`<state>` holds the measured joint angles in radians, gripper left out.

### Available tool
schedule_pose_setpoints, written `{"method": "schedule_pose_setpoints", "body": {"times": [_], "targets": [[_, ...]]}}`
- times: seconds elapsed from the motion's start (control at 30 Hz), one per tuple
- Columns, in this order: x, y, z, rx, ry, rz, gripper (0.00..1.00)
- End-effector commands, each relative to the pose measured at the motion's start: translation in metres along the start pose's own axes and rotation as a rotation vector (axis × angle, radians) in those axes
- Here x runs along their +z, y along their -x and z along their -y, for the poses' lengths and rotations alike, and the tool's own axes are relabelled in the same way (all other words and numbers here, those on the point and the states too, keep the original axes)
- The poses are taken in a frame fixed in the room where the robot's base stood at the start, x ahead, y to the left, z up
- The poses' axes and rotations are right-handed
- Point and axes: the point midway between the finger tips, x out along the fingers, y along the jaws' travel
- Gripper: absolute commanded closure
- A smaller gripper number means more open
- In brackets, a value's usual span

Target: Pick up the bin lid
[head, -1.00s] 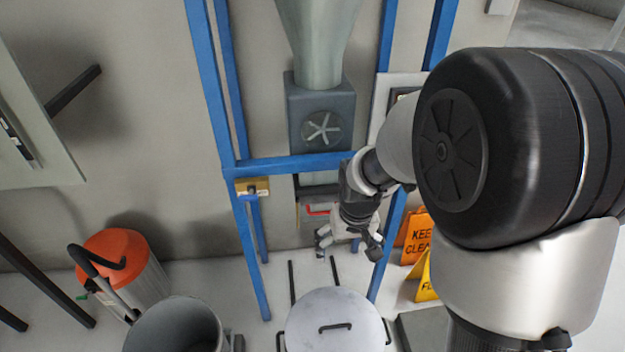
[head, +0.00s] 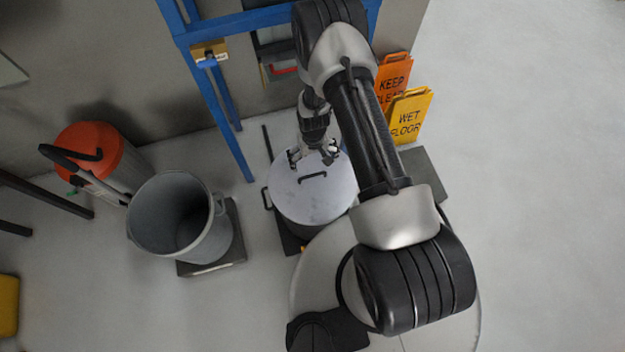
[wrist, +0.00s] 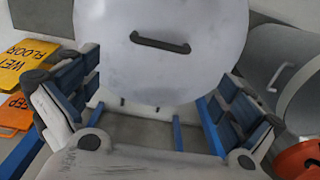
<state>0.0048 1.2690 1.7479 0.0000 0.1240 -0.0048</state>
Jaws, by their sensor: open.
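The bin lid (head: 290,190) is a round, pale grey disc with a dark bar handle (head: 313,176) on its top. It lies flat on a bin in the middle of the head view. My gripper (head: 314,160) is open and empty, with its fingers above the far part of the lid, close to the handle. In the wrist view the lid (wrist: 165,75) fills the upper middle, and its handle (wrist: 160,43) lies beyond my spread fingertips (wrist: 150,95). The gap between fingers and handle is hard to judge.
An open grey bin (head: 152,229) stands on a dark platform (head: 232,258) to the left. An orange-topped vacuum (head: 88,150) is behind it. Blue frame posts (head: 215,95) rise behind the lid. Orange (head: 393,75) and yellow (head: 411,116) signs stand right. Floor is clear at far right.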

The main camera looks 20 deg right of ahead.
Motion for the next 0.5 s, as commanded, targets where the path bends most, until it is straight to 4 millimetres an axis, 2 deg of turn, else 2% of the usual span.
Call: {"method": "schedule_pose_setpoints", "body": {"times": [0.03, 0.2, 0.33, 0.5], "targets": [[0.001, -0.016, 0.0, 0.0, 0.0, 0.003, 0.0], [0.001, -0.052, 0.0, 0.0, 0.0, 0.003, 0.0], [0.0, -0.071, 0.0, 0.0, 0.0, 0.001, 0.0], [0.0, -0.08, 0.0, 0.0, 0.0, 0.0, 0.0]]}}
